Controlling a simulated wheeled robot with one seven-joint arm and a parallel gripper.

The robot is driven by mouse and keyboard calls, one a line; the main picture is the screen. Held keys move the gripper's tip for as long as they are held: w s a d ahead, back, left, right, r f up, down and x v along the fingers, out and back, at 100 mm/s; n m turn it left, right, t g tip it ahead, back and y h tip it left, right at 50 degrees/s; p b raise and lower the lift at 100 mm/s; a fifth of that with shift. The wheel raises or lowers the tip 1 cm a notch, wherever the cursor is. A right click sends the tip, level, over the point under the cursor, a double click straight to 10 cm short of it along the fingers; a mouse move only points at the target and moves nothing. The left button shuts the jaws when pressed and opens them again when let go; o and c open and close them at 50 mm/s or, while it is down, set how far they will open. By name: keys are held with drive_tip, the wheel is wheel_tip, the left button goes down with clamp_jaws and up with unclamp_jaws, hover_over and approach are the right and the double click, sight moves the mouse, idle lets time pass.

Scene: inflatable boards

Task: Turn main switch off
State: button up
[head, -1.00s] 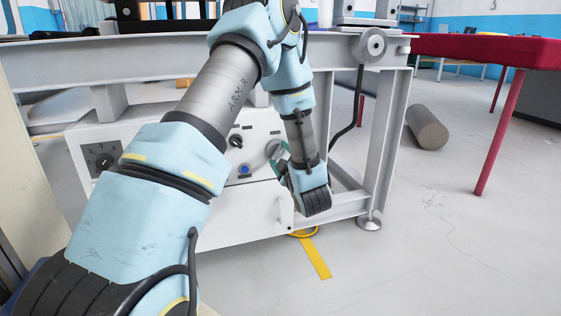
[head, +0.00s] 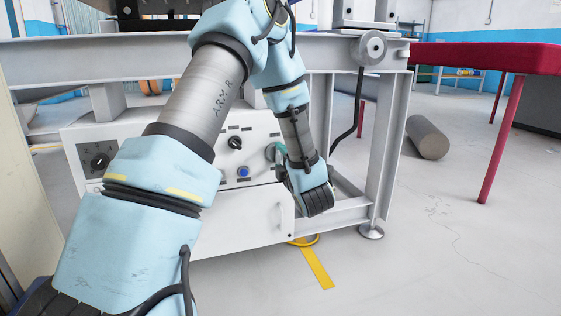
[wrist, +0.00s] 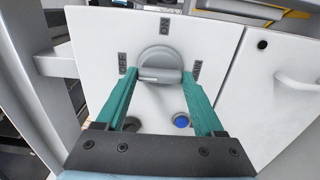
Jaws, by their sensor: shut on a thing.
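The main switch is a round grey knob with a raised bar grip (wrist: 160,76) on the white control panel (wrist: 95,35). In the wrist view the bar lies nearly level across the picture. My gripper (wrist: 146,74) has its two teal fingers on either side of the knob and is shut on it. In the head view my gripper (head: 279,158) is at the panel's right part, where my wrist hides some of the knob (head: 271,151).
A blue button (head: 243,171) and a black knob (head: 235,143) are left of the switch. A black dial (head: 100,162) is at the panel's far left. A frame leg (head: 386,150) stands at right. A grey cylinder (head: 428,137) lies on the floor near a red table (head: 485,54).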

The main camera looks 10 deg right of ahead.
idle(0.3)
drive_tip(key=o, duration=1.4)
drive_tip(key=s+p, duration=0.1)
drive_tip(key=s, duration=0.2)
drive_tip(key=s+d+p, duration=0.1)
drive_tip(key=s, duration=0.3)
drive_tip(key=s+p, duration=0.1)
drive_tip(key=s, duration=0.2)
drive_tip(key=shift+s+d, duration=0.2)
drive_tip(key=shift+s, duration=0.2)
